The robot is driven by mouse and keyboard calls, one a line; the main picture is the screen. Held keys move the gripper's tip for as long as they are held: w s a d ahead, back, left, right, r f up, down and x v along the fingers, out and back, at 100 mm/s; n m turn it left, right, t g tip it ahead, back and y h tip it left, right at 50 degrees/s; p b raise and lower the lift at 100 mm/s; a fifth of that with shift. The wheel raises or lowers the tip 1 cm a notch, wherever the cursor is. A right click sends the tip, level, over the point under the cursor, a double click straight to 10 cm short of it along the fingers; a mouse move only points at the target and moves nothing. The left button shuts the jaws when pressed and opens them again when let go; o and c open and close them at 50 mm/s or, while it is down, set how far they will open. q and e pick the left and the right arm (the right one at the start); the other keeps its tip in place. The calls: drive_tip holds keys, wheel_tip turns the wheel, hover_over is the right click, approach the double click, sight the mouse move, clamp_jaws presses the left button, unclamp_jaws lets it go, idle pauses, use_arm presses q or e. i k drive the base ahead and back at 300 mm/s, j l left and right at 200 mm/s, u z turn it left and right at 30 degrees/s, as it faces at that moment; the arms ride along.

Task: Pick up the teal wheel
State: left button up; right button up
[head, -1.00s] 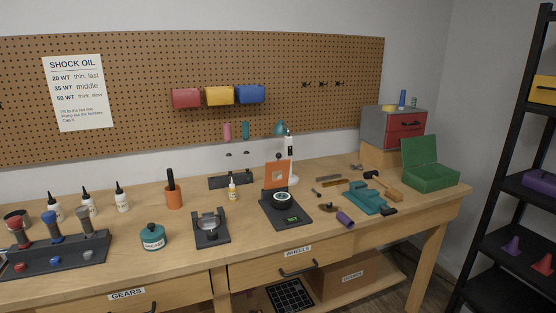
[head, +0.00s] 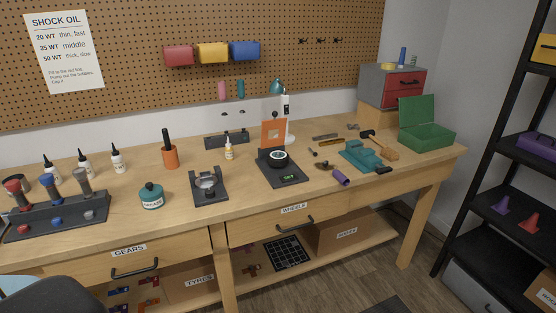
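A small round black wheel with a pale, slightly teal centre (head: 278,158) sits on the dark scale-like stand (head: 283,173) in the middle of the bench, in front of an upright orange plate (head: 273,133). It is too small to be sure that this is the teal wheel. A drawer labelled WHEELS (head: 270,227) is shut below it. Neither of my grippers shows in the head view.
The wooden bench (head: 130,218) also holds a grease pot (head: 152,195), a dark stand (head: 209,187), a teal vise (head: 362,156), a purple cylinder (head: 340,177) and a green open box (head: 427,136). A black shelf (head: 500,160) stands at the right. The bench's front strip is mostly clear.

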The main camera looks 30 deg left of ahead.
sight(276, 161)
drive_tip(key=i+u, duration=0.15)
drive_tip(key=u, duration=0.45)
drive_tip(key=i+l+u, duration=0.25)
drive_tip(key=l, duration=0.15)
drive_tip(key=i+l+u, duration=0.25)
drive_tip(key=l, duration=0.2)
drive_tip(key=i+l, duration=0.15)
drive_tip(key=l, duration=0.15)
drive_tip(key=i+l, duration=0.15)
drive_tip(key=i+l+u, duration=0.1)
drive_tip(key=l, duration=0.3)
drive_tip(key=i, duration=0.05)
